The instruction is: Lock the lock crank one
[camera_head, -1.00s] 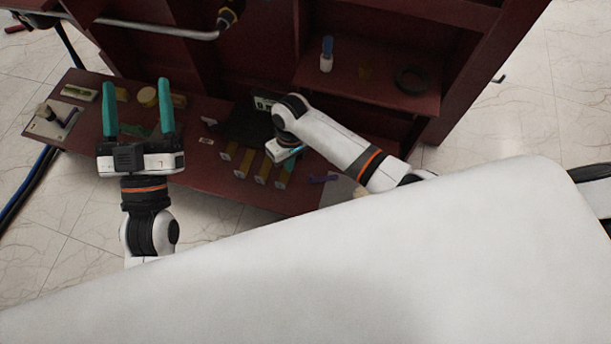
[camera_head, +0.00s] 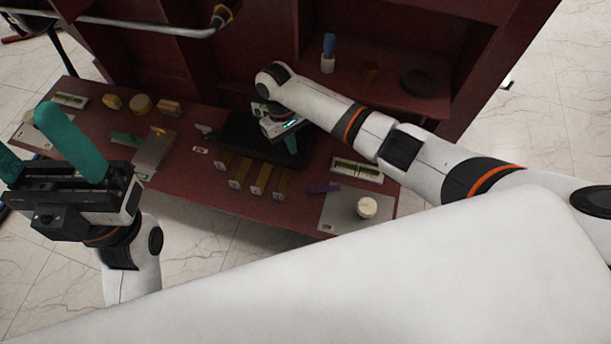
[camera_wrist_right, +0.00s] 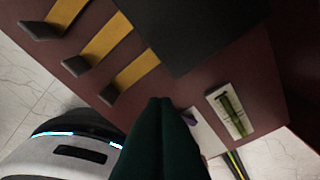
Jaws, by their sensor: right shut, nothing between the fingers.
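No part can be told for certain as lock crank one. Several yellow bars with dark ends (camera_head: 240,178) lie in a row along the front of the bench, beside a black flat block (camera_head: 240,140); they also show in the right wrist view (camera_wrist_right: 104,43). My right gripper (camera_head: 291,146) points down over the right side of the black block. Its dark teal fingers (camera_wrist_right: 163,105) are together and empty in the wrist view, apart from the bars. My left gripper (camera_head: 35,135) is open and empty at the far left, one finger cut by the picture edge.
The dark red bench (camera_head: 190,180) also holds a purple piece (camera_head: 322,188), a framed tray (camera_head: 357,170), a white round knob (camera_head: 367,207) on a grey plate and a left grey plate (camera_head: 152,155). A shelf (camera_head: 390,105) stands behind my right arm.

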